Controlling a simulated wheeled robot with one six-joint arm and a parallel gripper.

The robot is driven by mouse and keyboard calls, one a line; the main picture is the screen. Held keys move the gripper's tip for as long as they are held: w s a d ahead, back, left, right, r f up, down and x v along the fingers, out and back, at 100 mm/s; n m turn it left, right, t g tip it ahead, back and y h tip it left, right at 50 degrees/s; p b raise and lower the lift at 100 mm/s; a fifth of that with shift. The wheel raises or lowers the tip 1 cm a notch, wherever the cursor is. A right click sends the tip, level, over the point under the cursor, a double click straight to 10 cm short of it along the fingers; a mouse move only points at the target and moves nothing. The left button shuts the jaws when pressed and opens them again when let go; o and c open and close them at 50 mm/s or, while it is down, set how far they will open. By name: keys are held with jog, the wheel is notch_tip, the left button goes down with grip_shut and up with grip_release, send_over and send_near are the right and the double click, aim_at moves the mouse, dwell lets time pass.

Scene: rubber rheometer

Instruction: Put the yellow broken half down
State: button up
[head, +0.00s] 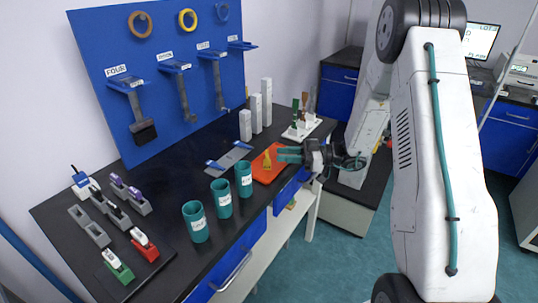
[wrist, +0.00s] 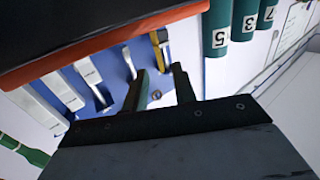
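The yellow broken half (head: 267,160) is upright on the orange mat (head: 262,175), with its wider end down and its narrow end up. My gripper (head: 279,154) is just to the right of it, low over the mat, with its teal fingers apart. In the wrist view, which is upside down, a yellow strip (wrist: 165,45) shows just beyond the open fingertips (wrist: 159,75). Nothing shows clamped between the fingers. Whether a fingertip still touches the yellow half cannot be told.
Several teal cups, including one near the mat (head: 244,180), stand along the bench's front edge. A grey plate with blue ends (head: 228,158) lies left of the mat. White blocks (head: 255,114) and a white rack (head: 301,130) stand behind. Tools hang on the blue board (head: 110,45).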

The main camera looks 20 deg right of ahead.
jog(key=s+a+r+m+g+h, duration=0.2)
jog(key=s+a+r+g+h, duration=0.15)
jog(key=s+r, duration=0.45)
jog(key=s+a+r+m+g+h, duration=0.15)
jog(key=s+a+r+g, duration=0.3)
jog(key=s, duration=0.45)
jog(key=s+d+r+m+t+h, duration=0.1)
jog(key=s+d+r+m+h, duration=0.1)
jog(key=s+m+h, duration=0.3)
jog(key=s+d+r+m+t+h, duration=0.1)
jog(key=s+m+h, duration=0.4)
jog(key=s, duration=0.7)
jog(key=shift+s+d+r+t+h, duration=0.3)
jog(key=shift+s+d+r+h, duration=0.1)
jog(key=shift+d+r+h, duration=0.5)
jog(key=shift+c, duration=0.2)
